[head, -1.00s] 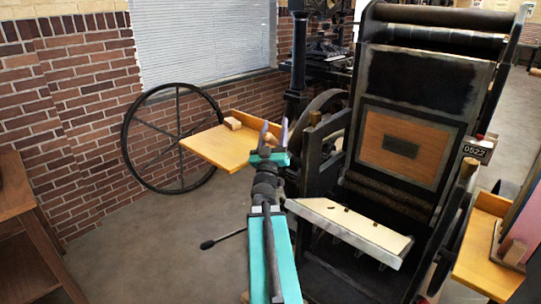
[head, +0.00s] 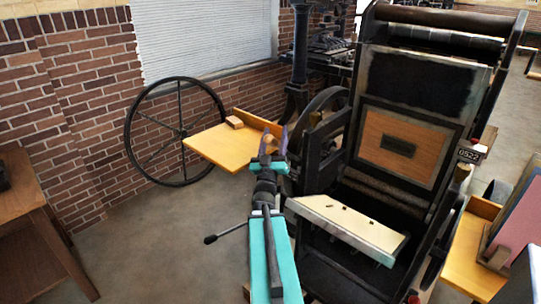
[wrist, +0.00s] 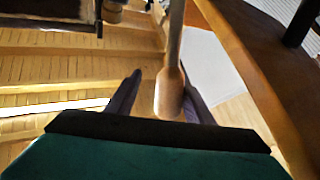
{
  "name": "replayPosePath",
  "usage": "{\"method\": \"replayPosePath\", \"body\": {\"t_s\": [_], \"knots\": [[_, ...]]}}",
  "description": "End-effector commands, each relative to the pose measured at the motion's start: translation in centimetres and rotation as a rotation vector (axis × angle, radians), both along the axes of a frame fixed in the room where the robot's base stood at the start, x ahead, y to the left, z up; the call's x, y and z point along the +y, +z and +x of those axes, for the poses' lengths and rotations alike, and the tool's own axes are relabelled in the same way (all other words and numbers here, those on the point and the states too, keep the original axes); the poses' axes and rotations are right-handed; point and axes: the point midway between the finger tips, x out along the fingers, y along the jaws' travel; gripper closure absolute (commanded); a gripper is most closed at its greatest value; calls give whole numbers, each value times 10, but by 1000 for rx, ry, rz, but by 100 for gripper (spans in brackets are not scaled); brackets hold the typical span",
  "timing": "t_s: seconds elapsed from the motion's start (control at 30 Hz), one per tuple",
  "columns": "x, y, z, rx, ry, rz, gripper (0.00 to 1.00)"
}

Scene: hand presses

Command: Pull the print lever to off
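My gripper (head: 273,146) is left of the hand press (head: 420,70), near its frame, with the fingers apart. In the wrist view, the two dark fingers of my gripper (wrist: 160,95) stand apart. A pale wooden handle (wrist: 171,90) with a rounded end lies between them in the picture, close to the right finger and clear of the left one. I cannot tell whether it touches. A thin rod lever with a black knob (head: 210,239) sticks out at the lower left, partly hidden by my arm. I cannot tell which of the two is the print lever.
A yellow wooden shelf (head: 218,147) with a small block lies just left of my gripper. A large spoked wheel (head: 126,131) stands by the brick wall. A pale slanted board (head: 345,222) is at the right. Floor at lower left is clear.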

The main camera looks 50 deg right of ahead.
Motion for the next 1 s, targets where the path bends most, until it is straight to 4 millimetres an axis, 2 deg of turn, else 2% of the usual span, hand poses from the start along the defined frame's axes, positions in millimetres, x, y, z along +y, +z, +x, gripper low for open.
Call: {"method": "replayPosePath", "body": {"t_s": [0.73,1.0], "knots": [[14,-2,-7,0,5,-1,54],[33,-16,-17,-1,5,0,54]]}}
